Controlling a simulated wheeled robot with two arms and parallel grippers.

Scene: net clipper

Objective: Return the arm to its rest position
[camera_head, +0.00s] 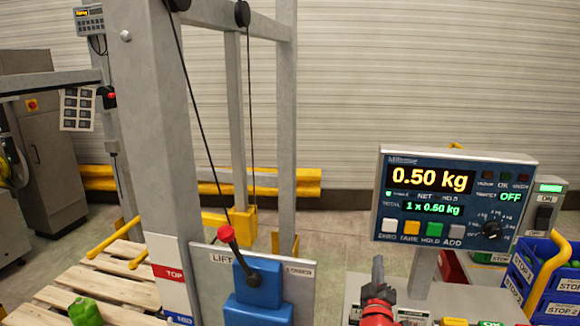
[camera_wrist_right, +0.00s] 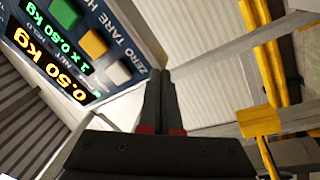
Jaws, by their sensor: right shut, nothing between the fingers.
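My right gripper (camera_head: 377,263) points upward in front of the weighing display (camera_head: 455,200), at its lower left. Its dark fingers are together with nothing between them, and red parts show at their base. In the right wrist view the two fingers (camera_wrist_right: 160,78) lie side by side, shut, with the display panel (camera_wrist_right: 75,45) to their left. The display reads 0.50 kg and 1 x 0.50 kg. My left gripper is not in view.
A lift frame (camera_head: 160,130) with a red-knobbed lever (camera_head: 227,234) on a blue block stands left of my gripper. A green pepper (camera_head: 85,311) lies on a wooden pallet (camera_head: 60,290). Blue crates (camera_head: 540,275) and a yellow rail stand at the right.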

